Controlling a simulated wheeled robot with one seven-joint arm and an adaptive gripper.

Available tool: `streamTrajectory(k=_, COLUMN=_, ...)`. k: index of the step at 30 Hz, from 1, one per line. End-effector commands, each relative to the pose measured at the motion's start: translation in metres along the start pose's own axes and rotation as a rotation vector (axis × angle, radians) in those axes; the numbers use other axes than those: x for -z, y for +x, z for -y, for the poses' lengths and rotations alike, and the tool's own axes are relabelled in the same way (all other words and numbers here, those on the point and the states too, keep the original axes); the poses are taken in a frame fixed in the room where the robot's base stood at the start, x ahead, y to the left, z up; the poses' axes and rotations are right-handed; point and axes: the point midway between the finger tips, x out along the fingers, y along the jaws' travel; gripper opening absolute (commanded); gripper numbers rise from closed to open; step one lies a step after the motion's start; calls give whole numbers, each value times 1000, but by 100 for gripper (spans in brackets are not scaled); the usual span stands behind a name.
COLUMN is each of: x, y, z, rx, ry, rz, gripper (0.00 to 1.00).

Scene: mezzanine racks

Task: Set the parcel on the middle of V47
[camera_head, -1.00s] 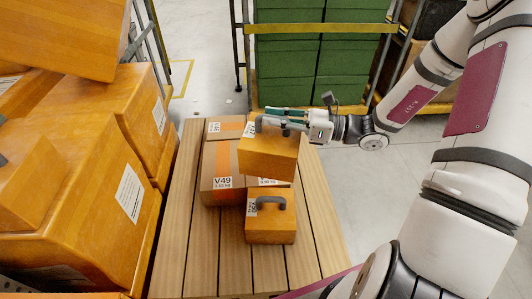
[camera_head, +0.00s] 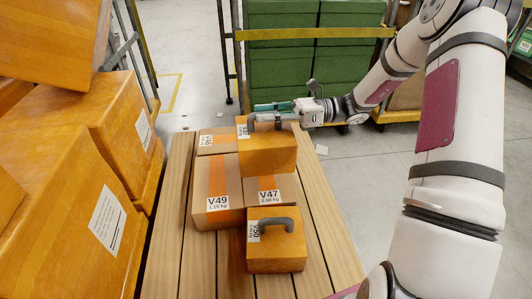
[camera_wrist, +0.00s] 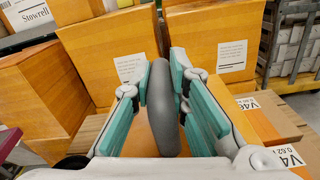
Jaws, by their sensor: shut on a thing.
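My gripper (camera_head: 283,109) is shut on the grey handle (camera_wrist: 165,105) of an orange parcel (camera_head: 268,153). The handle lies between the teal finger pads in the wrist view. The held parcel looks upright, over or behind the back part of box V47 (camera_head: 284,188). V47 is a brown carton with an orange tape strip; its labelled front shows, and the parcel hides much of its top. I cannot tell whether the parcel touches V47.
Carton V49 (camera_head: 204,198) stands left of V47, with another labelled carton (camera_head: 216,135) behind. Handled orange box V50 (camera_head: 277,254) stands in front of V47. All are on a slatted wooden table (camera_head: 172,215). Large orange boxes (camera_head: 75,195) line the left; green crates (camera_head: 350,62) stand behind.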

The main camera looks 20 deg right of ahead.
Motion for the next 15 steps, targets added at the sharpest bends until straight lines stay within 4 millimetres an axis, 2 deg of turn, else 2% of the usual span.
streamTrajectory(k=1, x=11, y=0, z=2, rx=-1, ry=1, rz=2, gripper=0)
streamTrajectory(k=3, x=21, y=0, z=4, rx=-1, ry=1, rz=2, gripper=0)
streamTrajectory(k=10, x=40, y=0, z=8, rx=-1, ry=-1, rz=2, gripper=0)
streamTrajectory(k=15, x=66, y=1, z=13, rx=-1, ry=0, rz=3, gripper=0)
